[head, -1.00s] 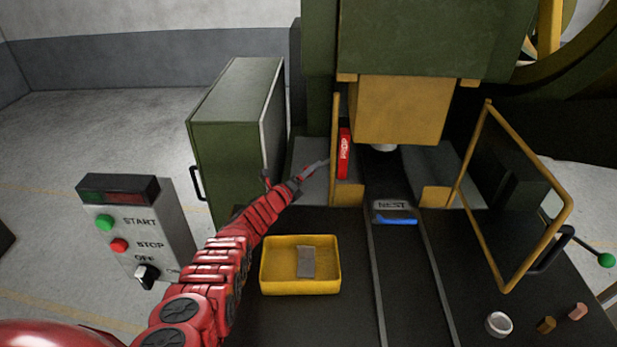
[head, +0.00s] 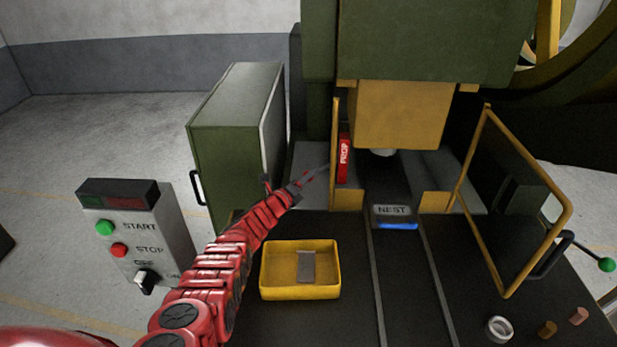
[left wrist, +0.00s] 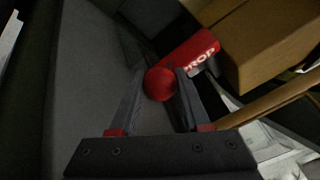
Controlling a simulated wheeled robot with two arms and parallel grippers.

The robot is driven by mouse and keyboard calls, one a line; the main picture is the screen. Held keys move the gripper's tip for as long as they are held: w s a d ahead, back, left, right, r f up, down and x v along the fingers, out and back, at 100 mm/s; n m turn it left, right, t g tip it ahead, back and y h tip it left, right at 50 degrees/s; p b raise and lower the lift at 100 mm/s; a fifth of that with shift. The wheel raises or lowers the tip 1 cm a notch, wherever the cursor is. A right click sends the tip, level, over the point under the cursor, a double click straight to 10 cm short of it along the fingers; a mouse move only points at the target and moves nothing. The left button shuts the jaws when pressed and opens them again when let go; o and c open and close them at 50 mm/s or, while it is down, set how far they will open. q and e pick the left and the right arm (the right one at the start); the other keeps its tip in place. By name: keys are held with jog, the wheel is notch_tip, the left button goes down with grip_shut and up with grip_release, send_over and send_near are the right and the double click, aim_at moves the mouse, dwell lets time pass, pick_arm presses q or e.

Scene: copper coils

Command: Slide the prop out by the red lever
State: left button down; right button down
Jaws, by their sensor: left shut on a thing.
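The red prop (head: 344,160), marked PROP, stands upright beside the yellow press block, behind the left guard frame. It also shows in the left wrist view (left wrist: 190,54). The red lever's round knob (left wrist: 160,84) sits between the fingers of my left gripper (left wrist: 159,78), which is shut on it. In the head view my left gripper (head: 316,173) reaches in at the left guard, and the knob is hidden there. How the lever joins the prop is hard to see. My right gripper is not in view.
The yellow press block (head: 398,115) hangs over the NEST plate (head: 391,210). A yellow tray (head: 300,291) holds a grey plate. A green cabinet (head: 225,140) and a control box (head: 150,240) stand left. An open guard (head: 540,245) and small parts are on the right.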

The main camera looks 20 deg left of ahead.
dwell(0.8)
pick_arm(q)
jog(key=shift+s+a, duration=0.25)
jog(key=shift+a, duration=0.75)
jog(key=c, duration=0.7)
grip_release()
jog(key=shift+c, duration=0.2)
jog(key=o, duration=0.4)
jog(key=shift+s+a, duration=0.1)
jog(key=shift+c, duration=0.2)
